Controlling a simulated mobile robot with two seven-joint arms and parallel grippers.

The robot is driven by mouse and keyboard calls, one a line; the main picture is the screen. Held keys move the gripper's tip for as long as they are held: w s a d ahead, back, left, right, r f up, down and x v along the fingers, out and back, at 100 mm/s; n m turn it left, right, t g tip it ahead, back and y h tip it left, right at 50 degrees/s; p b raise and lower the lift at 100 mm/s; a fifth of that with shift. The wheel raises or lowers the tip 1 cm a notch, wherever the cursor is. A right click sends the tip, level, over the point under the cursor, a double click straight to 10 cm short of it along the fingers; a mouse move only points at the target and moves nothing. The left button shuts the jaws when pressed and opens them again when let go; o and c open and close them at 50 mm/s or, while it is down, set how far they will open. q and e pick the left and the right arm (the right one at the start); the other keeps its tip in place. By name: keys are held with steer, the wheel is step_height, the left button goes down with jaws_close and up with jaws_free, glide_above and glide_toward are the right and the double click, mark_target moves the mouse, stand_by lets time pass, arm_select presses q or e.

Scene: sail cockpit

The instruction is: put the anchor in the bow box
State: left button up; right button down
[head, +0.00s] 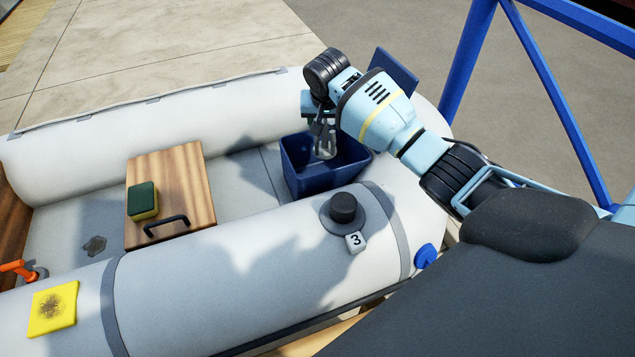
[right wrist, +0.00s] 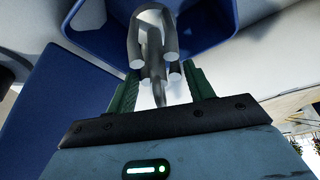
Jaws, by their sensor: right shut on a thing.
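My right gripper (head: 318,120) is shut on the grey metal anchor (head: 326,147). The anchor hangs over the opening of the dark blue bow box (head: 308,181), its lower end overlapping the opening; I cannot tell whether it is below the rim. The box's blue lid (head: 395,69) stands raised behind my right arm. In the right wrist view the anchor (right wrist: 152,35) sits between the dark green fingers of my right gripper (right wrist: 160,85), with the blue box wall (right wrist: 215,20) beyond it. My left gripper is not in view.
The box is in the bow of a grey inflatable boat (head: 215,265). A wooden seat (head: 178,190) with a green and yellow sponge (head: 143,201) lies left of it. A black knob (head: 343,208) with a tag marked 3 is on the near tube. A blue frame (head: 470,50) stands right.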

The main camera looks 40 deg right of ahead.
mark_target(324, 156)
steer(key=shift+w+f+b, duration=0.15)
steer(key=shift+f+b, duration=0.3)
steer(key=shift+f, duration=0.45)
step_height(324, 156, down, 9)
steer(key=shift+f+b, duration=0.1)
steer(key=shift+b, duration=0.95)
steer(key=shift+f, duration=0.4)
steer(key=c, duration=0.6)
jaws_free()
steer(key=shift+f, duration=0.15)
steer(key=shift+c, duration=0.2)
steer(key=shift+o, duration=0.4)
